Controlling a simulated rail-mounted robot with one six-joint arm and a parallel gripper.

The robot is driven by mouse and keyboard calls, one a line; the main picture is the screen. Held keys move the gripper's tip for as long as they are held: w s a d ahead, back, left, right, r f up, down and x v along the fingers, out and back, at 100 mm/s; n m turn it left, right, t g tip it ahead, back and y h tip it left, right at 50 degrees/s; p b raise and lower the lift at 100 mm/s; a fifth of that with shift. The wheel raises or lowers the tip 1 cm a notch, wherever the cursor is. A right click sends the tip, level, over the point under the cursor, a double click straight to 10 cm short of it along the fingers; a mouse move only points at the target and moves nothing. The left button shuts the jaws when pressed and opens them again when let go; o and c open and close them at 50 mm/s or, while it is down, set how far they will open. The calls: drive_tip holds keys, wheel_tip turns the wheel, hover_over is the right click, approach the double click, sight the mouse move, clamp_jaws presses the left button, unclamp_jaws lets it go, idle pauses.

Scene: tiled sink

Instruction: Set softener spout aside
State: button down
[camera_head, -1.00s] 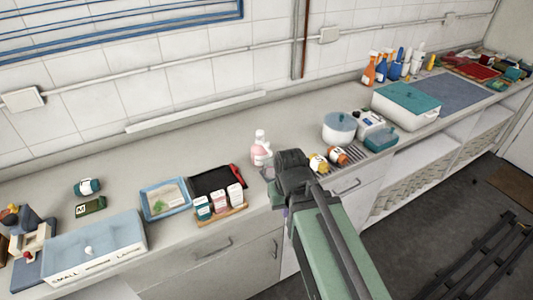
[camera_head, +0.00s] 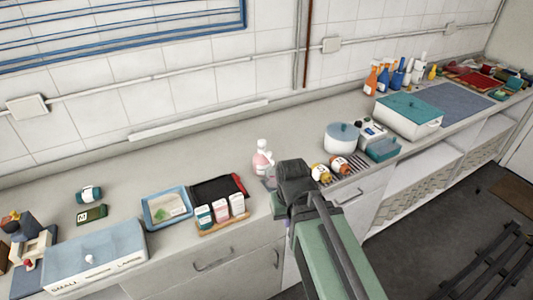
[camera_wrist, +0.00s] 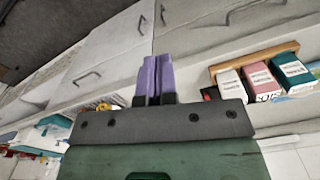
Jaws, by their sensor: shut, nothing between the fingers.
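A pink bottle with a white top (camera_head: 262,158) stands upright on the counter near the middle of the head view, just beyond and left of my arm. I take it as the softener; its white top (camera_head: 262,144) is on it, but I cannot make out a separate spout. In the wrist view my gripper (camera_wrist: 153,64) has its two purple fingers together, with nothing between them. The fingers stand in front of the cabinet fronts and drawers, apart from the bottle. In the head view my arm hides most of the gripper. The bottle does not show clearly in the wrist view.
Left of the bottle are a black tray (camera_head: 212,189) and a wooden rack (camera_head: 222,226) of small cartons. Right of it lie orange-capped jars (camera_head: 321,172), a lidded white pot (camera_head: 341,139) and a teal box (camera_head: 383,149). The counter behind the bottle is clear.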

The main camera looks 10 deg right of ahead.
drive_tip(key=c, duration=1.7)
unclamp_jaws()
drive_tip(key=shift+r, duration=0.1)
drive_tip(key=o, duration=0.5)
drive_tip(key=w+r+p, duration=0.5)
drive_tip(key=shift+d+r, duration=0.1)
drive_tip(key=shift+d, duration=0.05)
drive_tip(key=shift+o, duration=0.7)
drive_tip(key=w+r+p, duration=0.3)
drive_tip(key=w, duration=0.5)
drive_tip(key=shift+d, duration=0.15)
drive_tip(key=r+n+p, duration=0.2)
drive_tip(key=n, duration=0.1)
hover_over(269, 152)
wheel_tip(269, 152, down, 11)
drive_tip(key=b, duration=1)
drive_tip(key=shift+s, duration=0.1)
drive_tip(key=shift+r, duration=0.2)
